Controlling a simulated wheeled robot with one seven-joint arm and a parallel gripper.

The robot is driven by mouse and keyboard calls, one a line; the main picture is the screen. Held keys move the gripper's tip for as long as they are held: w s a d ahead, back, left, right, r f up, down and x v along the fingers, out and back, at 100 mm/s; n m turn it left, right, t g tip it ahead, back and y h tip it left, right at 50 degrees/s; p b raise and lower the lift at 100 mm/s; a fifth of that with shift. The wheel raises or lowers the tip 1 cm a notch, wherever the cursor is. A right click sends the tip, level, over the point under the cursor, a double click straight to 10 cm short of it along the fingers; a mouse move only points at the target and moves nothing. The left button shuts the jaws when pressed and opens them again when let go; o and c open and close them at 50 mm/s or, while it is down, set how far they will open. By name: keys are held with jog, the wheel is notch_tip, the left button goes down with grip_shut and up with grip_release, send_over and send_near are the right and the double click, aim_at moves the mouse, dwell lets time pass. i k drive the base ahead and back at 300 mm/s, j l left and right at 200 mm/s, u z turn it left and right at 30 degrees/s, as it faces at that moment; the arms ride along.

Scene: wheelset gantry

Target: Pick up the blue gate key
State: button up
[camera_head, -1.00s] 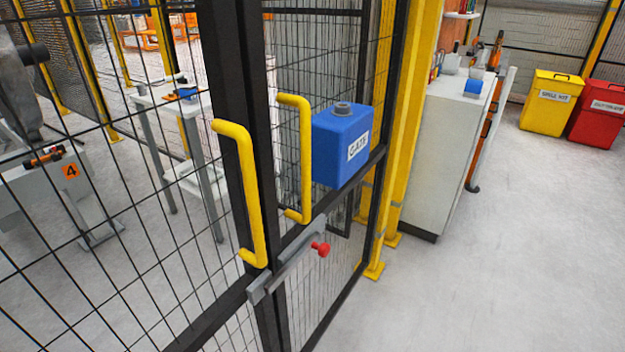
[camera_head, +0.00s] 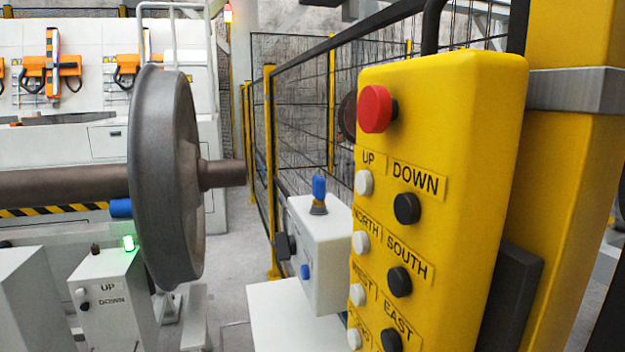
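A small upright blue piece (camera_head: 319,188), which looks like the blue gate key, stands in a dark and metallic collar on top of a white box (camera_head: 325,250) in the middle of the view. I cannot read any label on it. The white box stands on a white surface (camera_head: 290,318), and its right side is partly hidden by the yellow control pendant. My gripper is not in view, so I cannot see whether it is open or shut.
The yellow pendant (camera_head: 440,180) with a red button and several direction buttons fills the near right, by a yellow post (camera_head: 575,200). A large wheelset (camera_head: 165,180) and a white UP/DOWN box (camera_head: 112,300) are at left. Mesh fence (camera_head: 300,130) runs behind; grey floor (camera_head: 232,230) shows between.

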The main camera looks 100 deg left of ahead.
aim_at(319, 182)
jog(key=u, duration=2.35)
jog(key=i+j, duration=0.15)
jog(key=j, duration=0.3)
jog(key=i+j+z, duration=0.15)
jog(key=j, duration=0.75)
jog(key=i+z, duration=0.05)
